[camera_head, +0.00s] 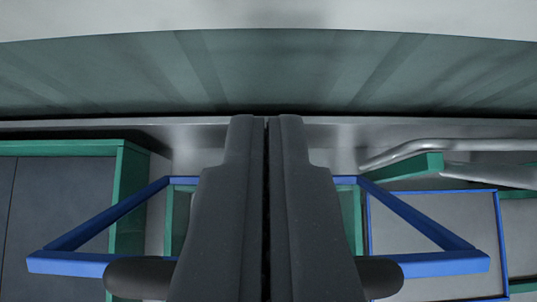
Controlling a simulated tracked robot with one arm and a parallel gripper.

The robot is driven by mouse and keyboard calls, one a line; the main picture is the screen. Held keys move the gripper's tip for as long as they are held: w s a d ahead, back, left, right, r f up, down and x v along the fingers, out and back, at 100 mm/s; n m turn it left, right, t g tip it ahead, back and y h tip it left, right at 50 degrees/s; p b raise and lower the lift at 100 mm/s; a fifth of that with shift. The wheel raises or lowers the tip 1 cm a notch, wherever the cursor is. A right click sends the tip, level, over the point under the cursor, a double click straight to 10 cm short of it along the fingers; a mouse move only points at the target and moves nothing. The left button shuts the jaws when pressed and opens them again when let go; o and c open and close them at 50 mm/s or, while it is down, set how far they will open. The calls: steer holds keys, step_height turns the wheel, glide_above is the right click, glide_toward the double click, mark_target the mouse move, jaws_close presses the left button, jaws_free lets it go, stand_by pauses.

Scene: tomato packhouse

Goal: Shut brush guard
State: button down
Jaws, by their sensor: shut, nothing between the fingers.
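My gripper (267,125) is in the middle of the head view, its two dark fingers side by side with only a thin dark line between them. It is shut and empty. Its tips end just below the lower edge of a wide, curved grey-green panel (290,70) with faint lighter and darker bands. This panel may be the brush guard, but I cannot tell for sure. I cannot tell whether the tips touch it. No handle or hinge shows on it, and its side ends lie outside the view.
A blue slanted frame (430,264) shows on both sides of my gripper, partly hidden by it. A green-framed dark panel (60,225) is at left. At right are a silver bent pipe (440,146) and a blue-edged grey panel (465,215). A pale surface (270,15) lies above.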

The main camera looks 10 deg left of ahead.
steer(key=shift+s+d+f+p, duration=0.15)
steer(key=shift+s+f, duration=0.25)
steer(key=shift+s, duration=0.4)
steer(key=shift+s+d+f+p, duration=0.15)
steer(key=shift+s+f, duration=0.25)
steer(key=shift+s, duration=0.35)
